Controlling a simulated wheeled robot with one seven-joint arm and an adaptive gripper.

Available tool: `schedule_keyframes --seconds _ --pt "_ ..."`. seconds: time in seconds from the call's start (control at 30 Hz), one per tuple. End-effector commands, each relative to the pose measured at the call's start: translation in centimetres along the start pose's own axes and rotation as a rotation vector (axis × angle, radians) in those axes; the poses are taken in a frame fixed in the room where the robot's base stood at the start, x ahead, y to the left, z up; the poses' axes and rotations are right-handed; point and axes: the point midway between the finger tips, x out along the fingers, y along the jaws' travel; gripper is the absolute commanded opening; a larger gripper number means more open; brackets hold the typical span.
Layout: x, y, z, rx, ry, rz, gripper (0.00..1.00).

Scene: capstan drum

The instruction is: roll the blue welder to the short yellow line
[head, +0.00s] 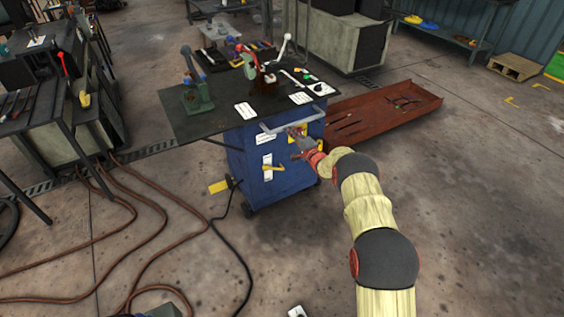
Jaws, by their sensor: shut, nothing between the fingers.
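The blue welder (243,168) is a boxy cabinet on small wheels, upright on the concrete floor. A pale bar handle (272,127) runs across its upper front. My gripper (295,131) is at the front right of the welder, close to the handle. It is shut and holds nothing; whether it touches the handle or the front I cannot tell. The table hides the welder's top and back.
A dark table (220,121) with tools and a green press (197,95) overhangs the welder. A rusty tray (385,117) lies behind to the right. Brown hoses (160,208) and a black cable (238,252) cross the floor at left. Yellow corner marks (512,101) lie far right. Floor at right is open.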

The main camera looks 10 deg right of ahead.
Motion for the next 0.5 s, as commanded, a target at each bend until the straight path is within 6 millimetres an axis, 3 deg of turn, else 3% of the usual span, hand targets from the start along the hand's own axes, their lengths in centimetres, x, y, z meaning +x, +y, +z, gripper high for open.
schedule_keyframes --seconds 0.03,0.5 --pt "0.8 -1.3 0.2 -0.007 -0.004 -0.016 0.0" --pt "1.9 -1.3 0.2 -0.009 -0.005 -0.017 0.0"
